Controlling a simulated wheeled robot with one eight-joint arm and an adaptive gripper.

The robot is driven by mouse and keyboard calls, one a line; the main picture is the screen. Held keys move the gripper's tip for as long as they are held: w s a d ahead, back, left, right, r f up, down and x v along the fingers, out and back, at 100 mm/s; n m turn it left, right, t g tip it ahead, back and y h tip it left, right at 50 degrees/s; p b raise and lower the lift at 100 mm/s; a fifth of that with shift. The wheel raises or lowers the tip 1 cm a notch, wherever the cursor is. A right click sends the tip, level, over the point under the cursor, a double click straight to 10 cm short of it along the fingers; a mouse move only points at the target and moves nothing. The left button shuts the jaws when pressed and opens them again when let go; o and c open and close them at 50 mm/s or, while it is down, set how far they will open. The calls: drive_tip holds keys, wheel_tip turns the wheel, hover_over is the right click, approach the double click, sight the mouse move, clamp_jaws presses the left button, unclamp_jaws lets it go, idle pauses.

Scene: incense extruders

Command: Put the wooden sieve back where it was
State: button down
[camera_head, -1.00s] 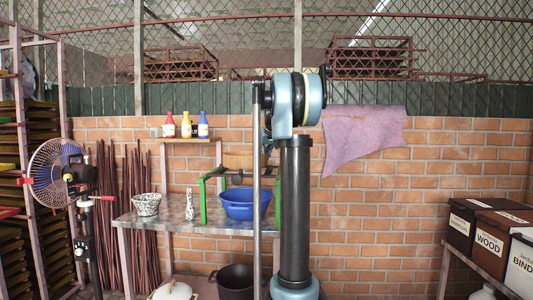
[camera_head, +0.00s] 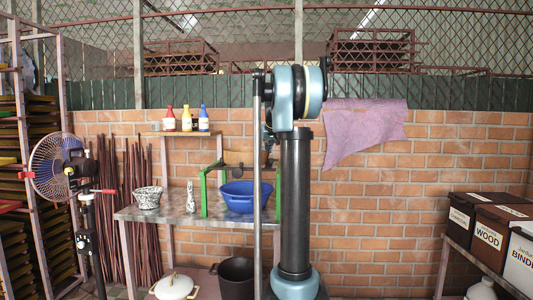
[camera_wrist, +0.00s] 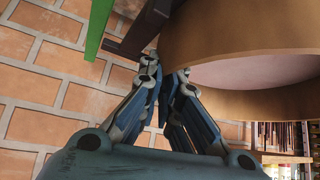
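The fingertips are partly hidden by the rim. In the head view my arm hides part of the stand's right side. Whether the sieve rests on the stand I cannot tell.
The metal table (camera_head: 178,216) also holds a speckled bowl (camera_head: 147,201) and a small patterned bottle (camera_head: 190,198). Several bottles stand on a wall shelf (camera_head: 185,134) above. A fan (camera_head: 58,166) stands left. Labelled boxes (camera_head: 490,236) stand right. Pots (camera_head: 236,275) are below the table.

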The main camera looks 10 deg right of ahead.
drive_tip(key=shift+f, duration=0.3)
drive_tip(key=c, duration=1.7)
unclamp_jaws()
drive_tip(key=shift+r, duration=0.1)
drive_tip(key=v, duration=1.2)
drive_tip(key=s+a+f+g, duration=0.1)
drive_tip(key=s+a+f, duration=0.3)
drive_tip(key=s+f, duration=0.6)
drive_tip(key=s+a+f+g, duration=0.2)
drive_tip(key=s+a+f, duration=0.35)
drive_tip(key=s, duration=0.75)
drive_tip(key=s+f+g, duration=0.1)
drive_tip(key=s+f, duration=0.7)
drive_tip(key=f, duration=0.1)
drive_tip(key=s+f+g, duration=0.1)
drive_tip(key=s+f, duration=1.6)
drive_tip(key=f, duration=0.1)
drive_tip(key=shift+s+a+g, duration=0.25)
drive_tip(key=shift+s+g, duration=0.1)
drive_tip(key=shift+g, duration=0.05)
